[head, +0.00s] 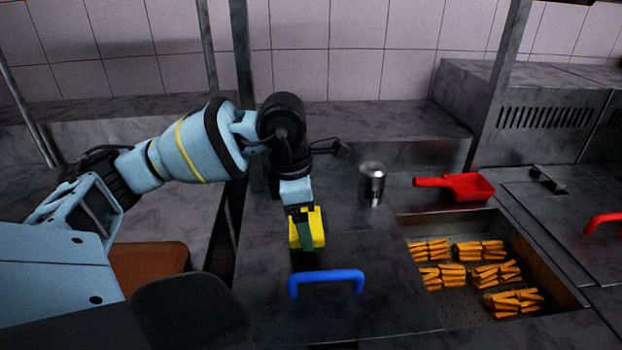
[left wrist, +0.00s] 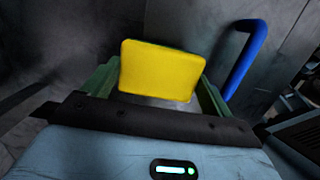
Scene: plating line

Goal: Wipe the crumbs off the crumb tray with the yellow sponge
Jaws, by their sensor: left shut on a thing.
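My left gripper (head: 303,238) is shut on the yellow sponge (head: 318,226) and points down over the dark metal counter, just behind the blue handle. In the left wrist view the sponge (left wrist: 163,70) sits between the two green fingers. I cannot tell whether the sponge touches the surface below it. I cannot clearly make out a crumb tray or any crumbs. My right gripper is out of view.
The blue handle (head: 326,276) stands close in front of the sponge. A metal canister (head: 371,184) and a red scoop (head: 462,186) stand to the right. A sunken bin (head: 455,308) holds bundles of orange sticks (head: 494,273). A brown board (head: 150,262) lies at left.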

